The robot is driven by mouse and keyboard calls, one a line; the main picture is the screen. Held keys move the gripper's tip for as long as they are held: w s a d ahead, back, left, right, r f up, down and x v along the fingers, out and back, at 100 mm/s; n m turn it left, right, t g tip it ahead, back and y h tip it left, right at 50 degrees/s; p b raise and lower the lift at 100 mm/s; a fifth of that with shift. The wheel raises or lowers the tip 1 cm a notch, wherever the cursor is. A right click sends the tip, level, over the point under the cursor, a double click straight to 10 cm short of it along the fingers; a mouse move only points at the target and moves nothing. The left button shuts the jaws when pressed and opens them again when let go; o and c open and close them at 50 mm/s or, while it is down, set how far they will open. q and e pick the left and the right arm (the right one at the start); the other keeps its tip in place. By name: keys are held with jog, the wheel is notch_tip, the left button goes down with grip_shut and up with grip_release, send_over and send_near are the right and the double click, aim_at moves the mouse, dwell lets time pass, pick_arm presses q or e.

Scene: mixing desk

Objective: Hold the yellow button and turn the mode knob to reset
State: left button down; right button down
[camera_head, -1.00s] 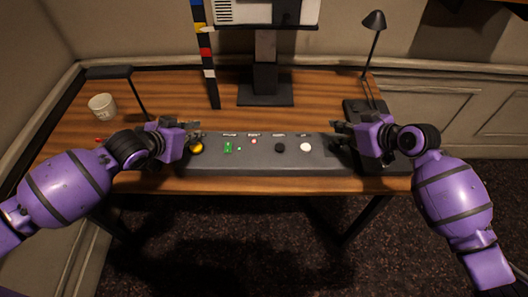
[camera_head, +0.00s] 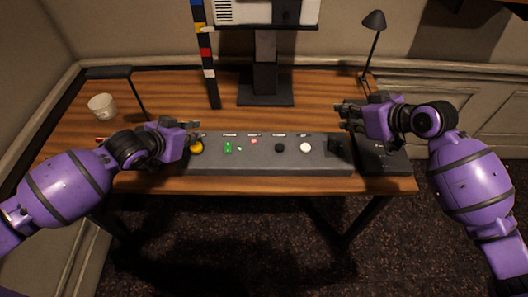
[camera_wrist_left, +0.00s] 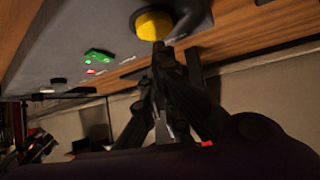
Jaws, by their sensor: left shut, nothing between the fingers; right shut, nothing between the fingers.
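The yellow button (camera_head: 196,148) is at the left end of the grey control panel (camera_head: 265,166). In the left wrist view the yellow button (camera_wrist_left: 153,26) shows large. My left gripper (camera_head: 194,131) is shut, its fingertips (camera_wrist_left: 161,52) at the button's edge; I cannot tell if they press it. A black knob (camera_head: 280,148) sits right of centre on the panel, and a dark block-like control (camera_head: 336,146) at its right end. The labels are too small to read, so I cannot tell which is the mode knob. My right gripper (camera_head: 344,117) is shut and empty, above and behind the panel's right end.
The panel also carries a green switch (camera_head: 228,148), a small red button (camera_head: 254,141) and a white knob (camera_head: 306,148). A monitor stand (camera_head: 265,88) is behind, a white cup (camera_head: 102,106) at left, a lamp (camera_head: 374,22) at back right.

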jog(key=shift+r, duration=0.4)
pick_arm(q)
jog(key=shift+f, duration=0.15)
jog(key=shift+f, duration=0.35)
jog(key=shift+f, duration=0.5)
pick_arm(e)
jog(key=shift+f, duration=0.3)
dwell(1.5)
